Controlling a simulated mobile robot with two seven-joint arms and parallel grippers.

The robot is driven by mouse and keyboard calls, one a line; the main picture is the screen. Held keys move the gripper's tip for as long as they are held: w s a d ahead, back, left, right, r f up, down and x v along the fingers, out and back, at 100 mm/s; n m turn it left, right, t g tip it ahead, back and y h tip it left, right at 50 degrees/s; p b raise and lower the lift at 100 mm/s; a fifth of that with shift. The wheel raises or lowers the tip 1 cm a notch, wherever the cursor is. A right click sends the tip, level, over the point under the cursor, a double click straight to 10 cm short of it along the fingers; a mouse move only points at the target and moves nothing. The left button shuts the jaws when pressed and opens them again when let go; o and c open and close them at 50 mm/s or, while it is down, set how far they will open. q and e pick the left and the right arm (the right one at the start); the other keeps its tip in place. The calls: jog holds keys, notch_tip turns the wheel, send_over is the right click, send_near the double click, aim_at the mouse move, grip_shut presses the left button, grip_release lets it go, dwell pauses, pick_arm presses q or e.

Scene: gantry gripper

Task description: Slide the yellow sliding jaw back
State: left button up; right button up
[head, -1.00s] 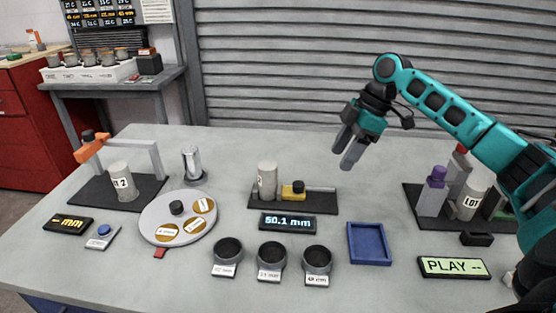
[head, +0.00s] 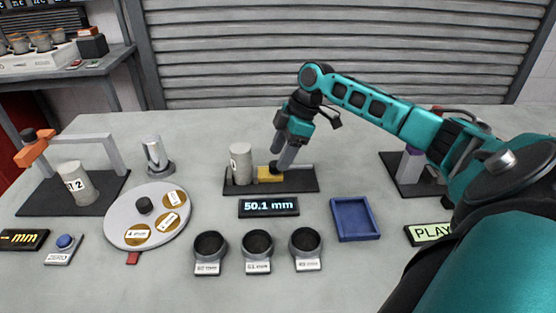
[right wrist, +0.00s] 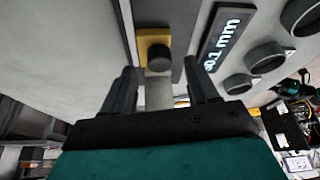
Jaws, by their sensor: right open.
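The yellow sliding jaw (head: 266,174) sits on a dark caliper base (head: 302,187), close beside the grey cylinder (head: 240,165); I cannot tell whether they touch. In the right wrist view the yellow jaw (right wrist: 145,38) carries a dark round knob (right wrist: 159,57). My right gripper (head: 282,156) reaches down from the right, at the jaw's right side. In the right wrist view my right gripper (right wrist: 160,72) is open, its fingers on either side of the pale rail (right wrist: 158,92), with the knob between and just beyond the tips. My left gripper is out of view.
A display (head: 268,207) reading 50.1 mm lies in front of the base. Several dark ring cups stand nearer, with a blue tray (head: 353,219) to the right. A round plate (head: 145,231) and a metal cylinder (head: 157,156) are to the left.

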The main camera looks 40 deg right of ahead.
aim_at(268, 170)
jog(key=shift+x, duration=1.1)
grip_shut()
